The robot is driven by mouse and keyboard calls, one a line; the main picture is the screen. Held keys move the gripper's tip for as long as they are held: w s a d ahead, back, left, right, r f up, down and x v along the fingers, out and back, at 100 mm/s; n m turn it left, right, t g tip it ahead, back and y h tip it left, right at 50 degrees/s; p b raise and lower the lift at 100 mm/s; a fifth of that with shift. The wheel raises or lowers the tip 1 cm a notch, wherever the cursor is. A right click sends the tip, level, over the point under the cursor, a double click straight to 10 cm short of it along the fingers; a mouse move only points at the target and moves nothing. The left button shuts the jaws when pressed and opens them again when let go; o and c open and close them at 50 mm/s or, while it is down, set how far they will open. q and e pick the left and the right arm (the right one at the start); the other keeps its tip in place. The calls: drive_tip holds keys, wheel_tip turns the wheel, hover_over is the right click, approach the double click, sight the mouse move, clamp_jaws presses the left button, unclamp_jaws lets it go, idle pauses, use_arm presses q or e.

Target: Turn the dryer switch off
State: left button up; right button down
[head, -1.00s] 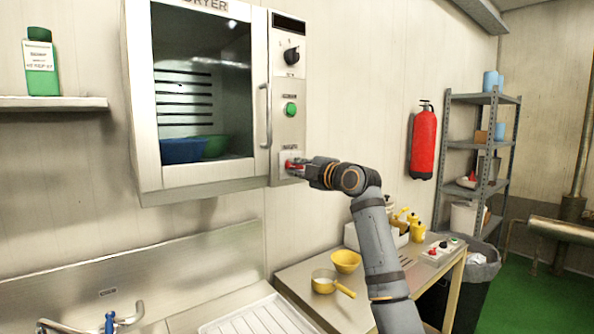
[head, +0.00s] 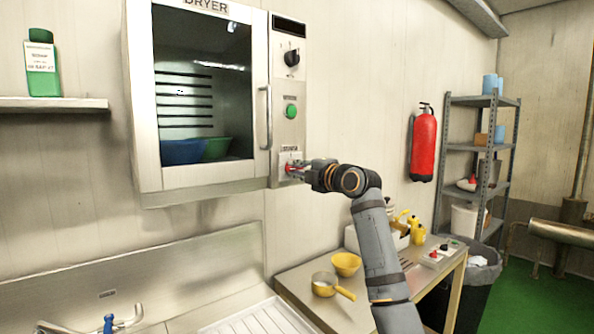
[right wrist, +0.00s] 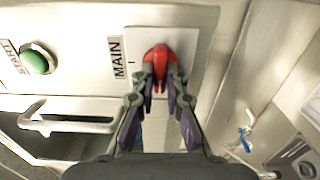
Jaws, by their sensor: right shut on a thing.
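The dryer (head: 197,190) is a wall-mounted steel cabinet with a glass door. Its control panel is on the right side. The red main switch (right wrist: 160,60) sits on a pale plate beside the label MAIN in the right wrist view. My right gripper (head: 292,168) is at the bottom of the panel. In the right wrist view its fingertips (right wrist: 160,82) are closed on the red switch and partly cover it. The switch's exact angle is hard to read. My left gripper is not in view.
A green start button (head: 291,111) and a black knob (head: 291,58) are above the switch. The door handle (head: 266,117) is just left of the panel.

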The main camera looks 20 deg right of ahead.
drive_tip(key=c, duration=1.4)
unclamp_jaws()
drive_tip(key=v, duration=1.2)
